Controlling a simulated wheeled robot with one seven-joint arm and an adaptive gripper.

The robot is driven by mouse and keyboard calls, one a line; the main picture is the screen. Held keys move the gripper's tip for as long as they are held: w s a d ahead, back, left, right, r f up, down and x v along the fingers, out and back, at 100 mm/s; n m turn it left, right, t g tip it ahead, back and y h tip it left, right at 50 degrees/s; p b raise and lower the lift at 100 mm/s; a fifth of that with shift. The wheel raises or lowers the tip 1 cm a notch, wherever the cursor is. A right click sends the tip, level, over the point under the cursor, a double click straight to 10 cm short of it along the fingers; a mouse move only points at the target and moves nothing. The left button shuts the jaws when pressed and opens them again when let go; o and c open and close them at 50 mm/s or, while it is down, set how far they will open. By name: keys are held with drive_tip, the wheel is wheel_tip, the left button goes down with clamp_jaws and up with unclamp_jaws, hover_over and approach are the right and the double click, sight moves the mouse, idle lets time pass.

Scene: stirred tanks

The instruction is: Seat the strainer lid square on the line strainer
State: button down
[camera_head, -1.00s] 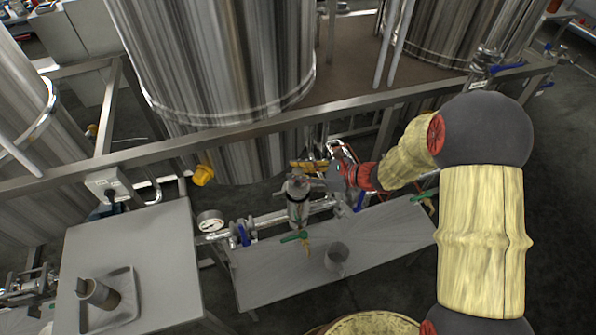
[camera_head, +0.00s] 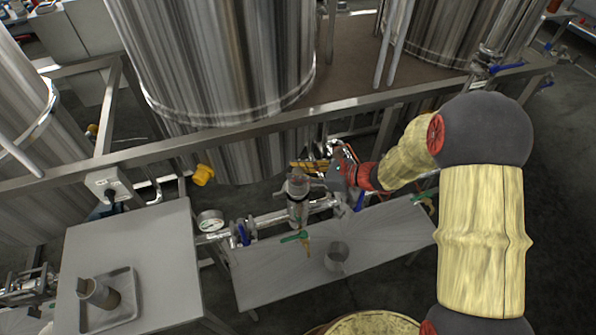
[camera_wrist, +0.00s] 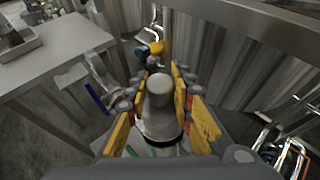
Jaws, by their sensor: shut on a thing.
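The line strainer (camera_head: 297,212) is an upright metal body on the horizontal pipe behind the low bench. The strainer lid (camera_head: 297,186) is a grey cap with a narrower round top, directly above the strainer body. In the wrist view the lid (camera_wrist: 160,95) lies between the yellow finger pads, with a dark ring below its wide base. My gripper (camera_head: 301,173) comes in from the right and is shut on the lid; its fingers also show in the wrist view (camera_wrist: 160,100). The lid looks about upright. I cannot tell whether its rim touches the strainer all around.
A pressure gauge (camera_head: 210,222) and a blue-handled valve (camera_head: 242,233) sit on the pipe to the left. A grey cup (camera_head: 336,256) stands on the low bench (camera_head: 275,285). A tray (camera_head: 125,308) holds a cylindrical part on the left table. A large tank (camera_head: 215,60) rises behind.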

drive_tip(key=shift+f+b, duration=1.15)
drive_tip(key=shift+f, duration=0.4)
drive_tip(key=c, duration=1.5)
unclamp_jaws()
drive_tip(key=v, duration=1.2)
drive_tip(key=shift+f, duration=0.1)
